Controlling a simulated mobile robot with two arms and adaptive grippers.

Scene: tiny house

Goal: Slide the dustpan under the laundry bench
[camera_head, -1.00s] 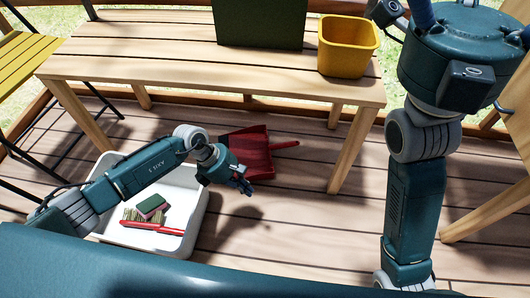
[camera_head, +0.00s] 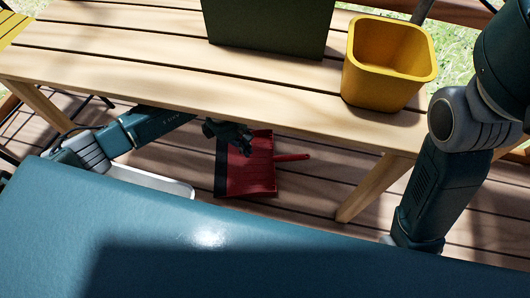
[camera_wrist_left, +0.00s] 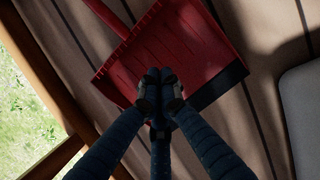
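The red dustpan (camera_head: 262,172) lies flat on the deck at the bench's front edge in the head view, its handle (camera_head: 292,157) pointing right and its dark lip to the left. The laundry bench (camera_head: 130,68) is wooden slats on legs. I cannot tell how far the pan lies beneath it. My left gripper (camera_head: 232,135) is just below the bench's edge, over the pan's far left part. In the left wrist view my left gripper's fingers (camera_wrist_left: 160,92) meet over the red pan (camera_wrist_left: 170,50), with nothing seen between them; contact is unclear. My right gripper is out of view.
A yellow bin (camera_head: 388,65) and a dark green box (camera_head: 268,28) stand on the bench. A white tray (camera_head: 150,181) on the deck is mostly hidden by my body. A bench leg (camera_head: 375,187) stands right of the dustpan. Bare deck lies between them.

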